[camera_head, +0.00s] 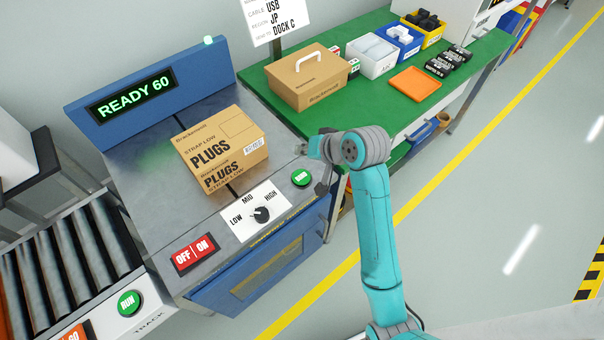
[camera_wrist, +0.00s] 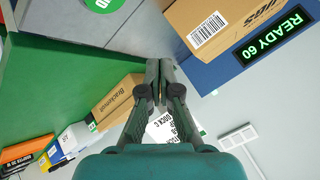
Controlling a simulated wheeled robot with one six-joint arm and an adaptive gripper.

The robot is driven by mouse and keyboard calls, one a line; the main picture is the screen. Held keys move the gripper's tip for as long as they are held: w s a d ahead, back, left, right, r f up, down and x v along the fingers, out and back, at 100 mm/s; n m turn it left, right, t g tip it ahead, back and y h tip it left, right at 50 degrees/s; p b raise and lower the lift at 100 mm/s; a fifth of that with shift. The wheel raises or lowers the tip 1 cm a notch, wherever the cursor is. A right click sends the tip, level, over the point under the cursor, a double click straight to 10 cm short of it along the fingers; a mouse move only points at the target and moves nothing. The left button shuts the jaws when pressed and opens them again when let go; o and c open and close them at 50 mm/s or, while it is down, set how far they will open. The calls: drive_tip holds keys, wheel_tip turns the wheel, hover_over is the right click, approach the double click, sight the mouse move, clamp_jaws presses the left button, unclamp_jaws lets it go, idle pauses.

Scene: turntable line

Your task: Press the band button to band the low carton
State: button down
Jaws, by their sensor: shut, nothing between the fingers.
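The low carton (camera_head: 222,150), a brown box marked PLUGS and STRAP LOW, sits on the grey top of the banding machine (camera_head: 150,190). It also shows in the wrist view (camera_wrist: 205,28). A round green button (camera_head: 301,178) marked RUN is at the machine's right front corner; its edge shows in the wrist view (camera_wrist: 103,4). No strap is clearly visible around the carton. My gripper (camera_wrist: 160,66) is shut and empty, with its fingertips apart from the carton. In the head view it is partly hidden by my wrist, just right of the green button.
The panel has a LOW/MID/HIGH dial (camera_head: 262,214) and a red OFF/ON switch (camera_head: 194,254). The display (camera_head: 133,96) reads READY 60. Another green RUN button (camera_head: 129,303) is on the roller track. A green bench (camera_head: 375,105) holds a handled carton (camera_head: 307,82), bins and an orange tray (camera_head: 415,84).

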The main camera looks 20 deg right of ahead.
sight(303, 177)
drive_tip(key=shift+f, duration=4.4)
drive_tip(key=shift+f, duration=0.15)
drive_tip(key=shift+f, duration=0.25)
drive_tip(key=shift+f, duration=0.55)
drive_tip(key=shift+r, duration=0.95)
drive_tip(key=shift+r, duration=2.5)
